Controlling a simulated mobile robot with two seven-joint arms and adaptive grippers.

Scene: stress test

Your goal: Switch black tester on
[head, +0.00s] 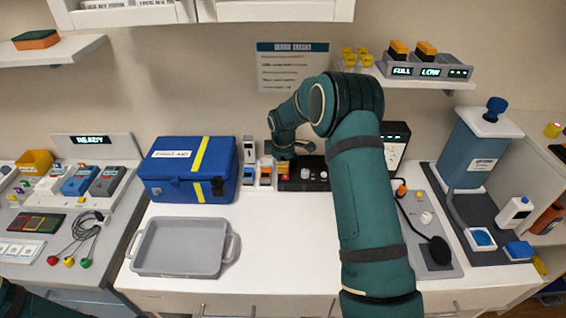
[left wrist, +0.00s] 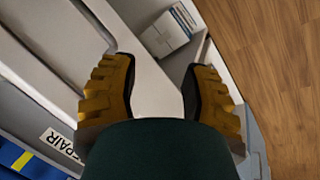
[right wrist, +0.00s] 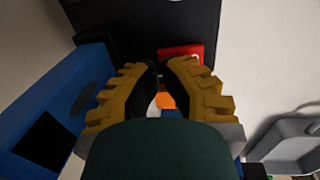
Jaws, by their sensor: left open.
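The black tester (head: 314,185) is a low dark box with pale knobs at the back of the white counter, just right of the blue first aid case. In the right wrist view a dark panel (right wrist: 130,18) with a red part (right wrist: 180,52) lies beyond my fingertips; I cannot tell its switch state. My right gripper (head: 283,167) is over the tester's left end. In the right wrist view its yellow fingers (right wrist: 160,66) are nearly together, with nothing clearly held. Whether they touch the red part is unclear. My left gripper (left wrist: 160,62) is open and empty.
The blue first aid case (head: 188,170) stands close left of my right gripper. A grey tray (head: 180,272) lies in front of it. A dark-screened device (head: 394,145) and a grey panel with a cable (head: 449,262) are to the right. The front middle counter (head: 285,255) is clear.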

